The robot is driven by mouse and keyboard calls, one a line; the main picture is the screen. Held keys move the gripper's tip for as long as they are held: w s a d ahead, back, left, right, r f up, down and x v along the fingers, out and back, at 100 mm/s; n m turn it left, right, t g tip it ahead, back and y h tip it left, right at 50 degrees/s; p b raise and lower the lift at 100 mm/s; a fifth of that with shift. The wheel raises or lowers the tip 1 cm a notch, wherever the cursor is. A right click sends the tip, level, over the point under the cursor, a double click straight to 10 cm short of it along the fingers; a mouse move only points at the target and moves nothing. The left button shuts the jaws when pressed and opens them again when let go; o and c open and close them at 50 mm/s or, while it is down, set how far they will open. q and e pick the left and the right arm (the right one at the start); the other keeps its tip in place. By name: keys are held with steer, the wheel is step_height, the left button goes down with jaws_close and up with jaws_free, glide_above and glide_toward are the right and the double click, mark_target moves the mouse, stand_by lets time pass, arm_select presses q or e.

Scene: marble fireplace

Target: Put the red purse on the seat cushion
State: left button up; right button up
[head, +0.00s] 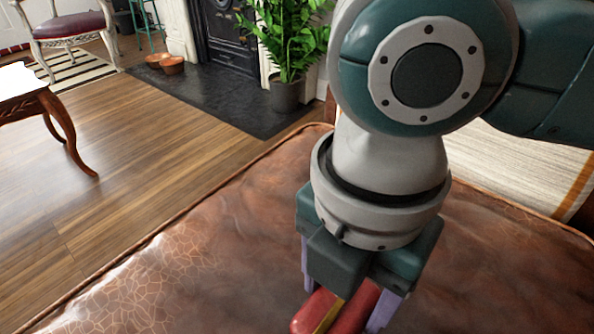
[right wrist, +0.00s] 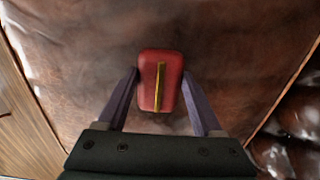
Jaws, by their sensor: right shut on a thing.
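The red purse (head: 353,310) has a gold strip along its top. It is between the fingers of my right gripper (head: 345,300), at the bottom of the head view, partly cut off by the frame. In the right wrist view the purse (right wrist: 160,82) sits between the purple fingertips of the gripper (right wrist: 160,80), which is shut on it. The brown leather seat cushion (head: 200,255) lies below the purse and fills the lower head view. It also fills most of the right wrist view (right wrist: 90,50). I cannot tell whether the purse touches the cushion. My left gripper is not in view.
A wooden table (head: 45,105) stands at the left on the wood floor. A potted plant (head: 287,95) stands by the black fireplace (head: 228,40). A chair (head: 72,27) is at the far left. The cushion's left part is clear.

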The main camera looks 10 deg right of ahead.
mark_target(341, 309)
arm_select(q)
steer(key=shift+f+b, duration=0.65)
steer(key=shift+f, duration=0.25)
arm_select(e)
step_height(341, 309, down, 3)
steer(key=shift+f, duration=0.2)
steer(key=shift+r, duration=0.1)
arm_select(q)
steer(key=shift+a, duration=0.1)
arm_select(e)
steer(key=o, duration=1.4)
